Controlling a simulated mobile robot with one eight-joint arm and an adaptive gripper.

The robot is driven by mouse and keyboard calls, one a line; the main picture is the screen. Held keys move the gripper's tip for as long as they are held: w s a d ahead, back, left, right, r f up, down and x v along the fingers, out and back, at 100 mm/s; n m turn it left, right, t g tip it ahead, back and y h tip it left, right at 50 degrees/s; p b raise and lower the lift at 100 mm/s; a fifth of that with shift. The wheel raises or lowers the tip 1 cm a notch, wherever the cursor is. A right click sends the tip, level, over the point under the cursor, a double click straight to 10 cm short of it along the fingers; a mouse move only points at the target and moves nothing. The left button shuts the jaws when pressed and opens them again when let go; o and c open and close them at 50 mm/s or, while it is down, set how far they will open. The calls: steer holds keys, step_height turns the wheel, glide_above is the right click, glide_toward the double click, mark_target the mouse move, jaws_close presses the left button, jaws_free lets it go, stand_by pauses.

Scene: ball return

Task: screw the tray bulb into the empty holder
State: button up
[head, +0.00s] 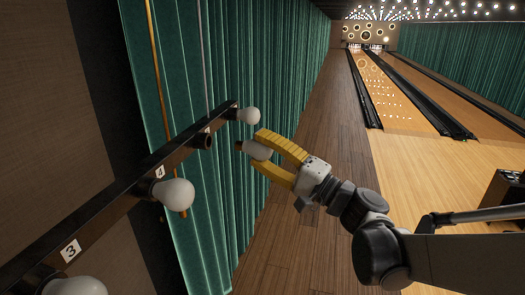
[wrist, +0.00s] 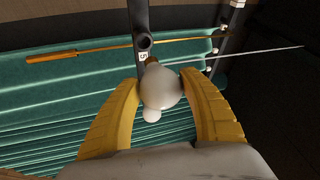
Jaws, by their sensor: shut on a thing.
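My gripper (head: 257,150) has its yellow fingers shut on a white bulb (head: 262,152), whose dark base points left toward the rail. The held bulb also shows between the fingers in the wrist view (wrist: 160,88). The empty holder (head: 203,141) is a dark open socket on the rail, by the label 5. The bulb's base is to the right of the socket and apart from it. In the wrist view the holder's open mouth (wrist: 144,42) shows above the bulb, with the base just below it. The tray is not in view.
The dark rail (head: 120,190) carries other bulbs: one beyond the empty holder (head: 248,116), one nearer by label 4 (head: 173,194), and one by label 3 (head: 75,287). Green curtain (head: 220,60) hangs behind. The wooden floor right of the rail is clear.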

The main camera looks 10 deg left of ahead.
mark_target(236, 146)
steer(key=shift+w+a+b, duration=0.15)
steer(key=shift+a+b, duration=0.1)
steer(key=shift+a, duration=1.25)
steer(key=shift+w+a+b, duration=0.1)
steer(key=shift+a+b, duration=0.1)
steer(key=shift+a, duration=1.25)
steer(key=shift+a, duration=0.2)
steer(key=shift+a, duration=0.35)
steer(key=shift+a, duration=0.25)
